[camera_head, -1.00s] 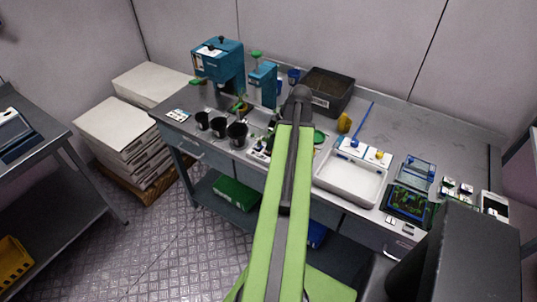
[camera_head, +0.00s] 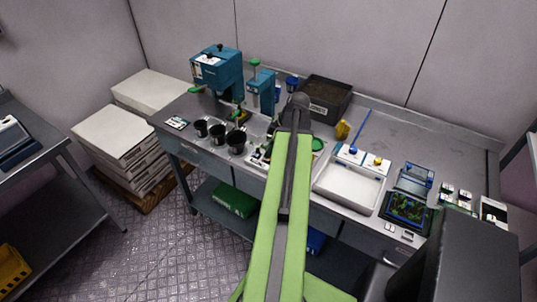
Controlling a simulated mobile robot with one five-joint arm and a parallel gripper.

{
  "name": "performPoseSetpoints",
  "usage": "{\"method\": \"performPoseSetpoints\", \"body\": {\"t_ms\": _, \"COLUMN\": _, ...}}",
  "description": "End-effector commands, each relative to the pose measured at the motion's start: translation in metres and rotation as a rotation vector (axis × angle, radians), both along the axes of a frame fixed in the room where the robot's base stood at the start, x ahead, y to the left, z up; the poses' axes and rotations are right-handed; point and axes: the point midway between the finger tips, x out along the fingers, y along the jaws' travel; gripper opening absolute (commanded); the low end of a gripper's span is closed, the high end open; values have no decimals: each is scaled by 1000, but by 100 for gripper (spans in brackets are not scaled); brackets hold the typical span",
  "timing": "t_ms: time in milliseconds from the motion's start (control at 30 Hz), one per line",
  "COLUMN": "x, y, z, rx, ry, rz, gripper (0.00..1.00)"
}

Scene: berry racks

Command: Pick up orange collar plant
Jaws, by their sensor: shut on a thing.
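My green arm (camera_head: 266,240) reaches up the middle of the view over the grey workbench. Its dark end joint (camera_head: 299,102) is above the bench. My gripper is hidden behind the arm, so its jaws and anything in them do not show. A small patch of green and orange-yellow (camera_head: 238,115) is at the foot of the teal press (camera_head: 217,68). It is too small to tell whether it is the orange collar plant. Three black pots (camera_head: 236,142) stand in a row left of the arm.
A white tray (camera_head: 348,187) and a circuit board (camera_head: 406,209) lie right of the arm. A dark soil-filled bin (camera_head: 325,98) stands at the back. A dark monitor-like block (camera_head: 465,262) fills the lower right. Stacked white boxes (camera_head: 113,133) are left of the bench.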

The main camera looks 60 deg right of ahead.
Motion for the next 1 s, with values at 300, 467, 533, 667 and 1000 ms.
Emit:
{"method": "performPoseSetpoints", "body": {"t_ms": 300, "x": 0, "y": 0, "z": 50, "rx": 0, "ry": 0, "rz": 0, "gripper": 0}}
{"method": "performPoseSetpoints", "body": {"t_ms": 467, "x": -39, "y": 0, "z": 69, "rx": 0, "ry": 0, "rz": -4, "gripper": 0}}
{"method": "performPoseSetpoints", "body": {"t_ms": 533, "x": -57, "y": 0, "z": 80, "rx": 0, "ry": 0, "rz": -5, "gripper": 0}}
{"method": "performPoseSetpoints", "body": {"t_ms": 667, "x": -86, "y": -1, "z": 96, "rx": 1, "ry": 0, "rz": -4, "gripper": 0}}
{"method": "performPoseSetpoints", "body": {"t_ms": 1000, "x": -117, "y": -2, "z": 108, "rx": 0, "ry": 0, "rz": 1, "gripper": 0}}
